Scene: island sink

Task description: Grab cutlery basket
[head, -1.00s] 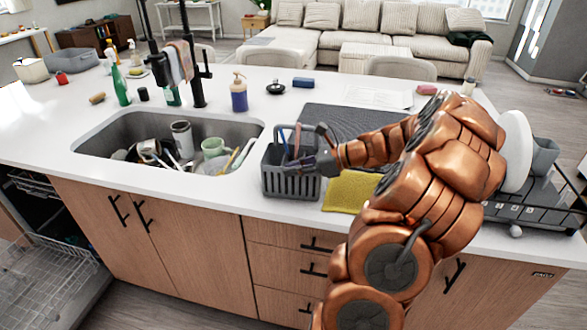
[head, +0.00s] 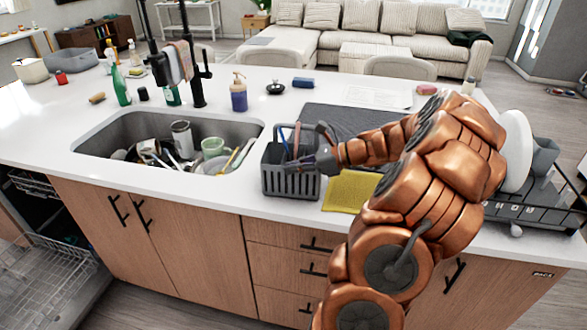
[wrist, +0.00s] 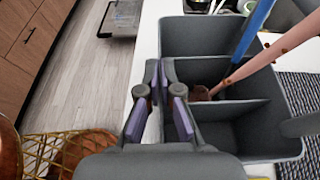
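The grey cutlery basket (head: 291,185) stands upright on the white island counter, just right of the sink. It has slatted sides and a divided inside. A blue utensil (wrist: 254,28) and a pinkish, spotted utensil (wrist: 262,62) lean in it. My gripper (head: 303,163) is at the basket's top, reaching in from the right in the head view. In the wrist view the two fingers (wrist: 160,85) are apart, with a narrow gap between them, at the basket's near wall. One finger is outside the wall and the other is over the inside. Firm contact with the wall cannot be made out.
The sink (head: 105,130) at the left holds cups and dishes. A yellow cloth (head: 350,191) lies right of the basket, with a dark mat (head: 335,117) behind. A soap bottle (head: 239,94) stands behind. A dish rack (head: 540,208) with a white plate is at the right.

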